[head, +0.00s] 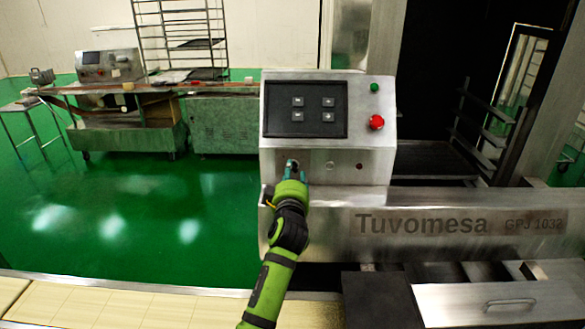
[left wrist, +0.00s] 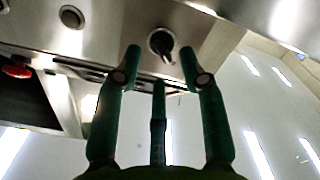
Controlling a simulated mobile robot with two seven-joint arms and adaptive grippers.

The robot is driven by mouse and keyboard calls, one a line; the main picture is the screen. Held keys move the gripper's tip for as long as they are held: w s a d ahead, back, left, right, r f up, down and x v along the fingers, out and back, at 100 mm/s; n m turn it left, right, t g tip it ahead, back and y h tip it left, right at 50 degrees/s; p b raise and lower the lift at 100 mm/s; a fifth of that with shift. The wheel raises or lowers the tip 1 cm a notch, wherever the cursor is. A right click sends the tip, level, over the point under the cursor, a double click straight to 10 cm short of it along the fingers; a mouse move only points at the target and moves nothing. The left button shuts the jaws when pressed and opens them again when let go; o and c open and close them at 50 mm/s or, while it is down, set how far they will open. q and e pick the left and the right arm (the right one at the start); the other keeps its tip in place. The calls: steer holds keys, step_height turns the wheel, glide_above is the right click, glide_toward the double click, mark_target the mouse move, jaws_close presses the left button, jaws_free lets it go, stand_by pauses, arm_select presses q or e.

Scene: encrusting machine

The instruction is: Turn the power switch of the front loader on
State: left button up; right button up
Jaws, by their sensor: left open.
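The front loader (head: 375,165) is a steel machine with a sloped control box. Its power switch, a dark rotary knob on a round metal base, shows in the left wrist view (left wrist: 162,43) and in the head view (head: 292,163), partly covered by my gripper. My left gripper (head: 297,175) is at the lower left of the control box, just in front of the switch. In the left wrist view its green fingers (left wrist: 160,60) are open, with the knob beyond and between the tips. I cannot tell whether they touch it. My right gripper is not in view.
The control box carries a black button panel (head: 305,109), a red emergency knob (head: 376,122) and a green button (head: 375,87). A round metal fitting (head: 330,166) is right of the switch. A pale tiled surface (head: 110,308) runs along the front. Green floor (head: 110,215) lies open at left.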

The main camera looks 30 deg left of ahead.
arm_select(q)
steer(key=shift+x, duration=1.15)
jaws_close()
